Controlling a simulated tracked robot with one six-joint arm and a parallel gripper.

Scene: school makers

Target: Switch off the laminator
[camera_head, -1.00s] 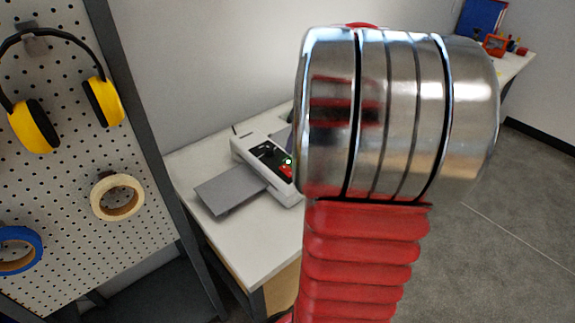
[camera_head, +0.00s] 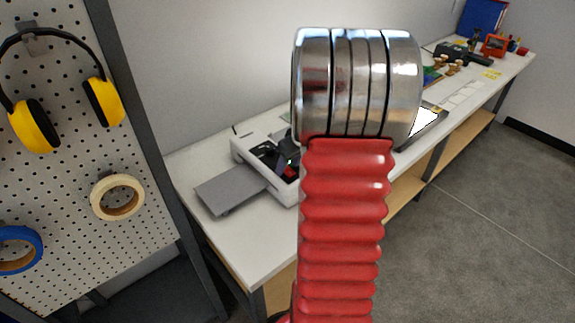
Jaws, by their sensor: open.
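The laminator (camera_head: 246,150) is a white machine with a black control panel, standing on the white bench left of my arm. A grey tray (camera_head: 230,189) sticks out from its front left. A small green light (camera_head: 290,161) glows on the panel, and a bit of red switch (camera_head: 292,171) shows beside my arm. A dark part of my gripper (camera_head: 285,147) shows over the panel, just left of my metal wrist. Most of the gripper and the laminator's right end are hidden by my arm. I cannot tell whether the gripper touches the panel.
A pegboard at left holds yellow earmuffs (camera_head: 36,126), a cream tape roll (camera_head: 117,197) and a blue tape roll (camera_head: 20,249). The bench (camera_head: 245,245) runs to the back right, with a tablet-like panel (camera_head: 427,118), small parts and a blue bin (camera_head: 482,16). Floor at right is clear.

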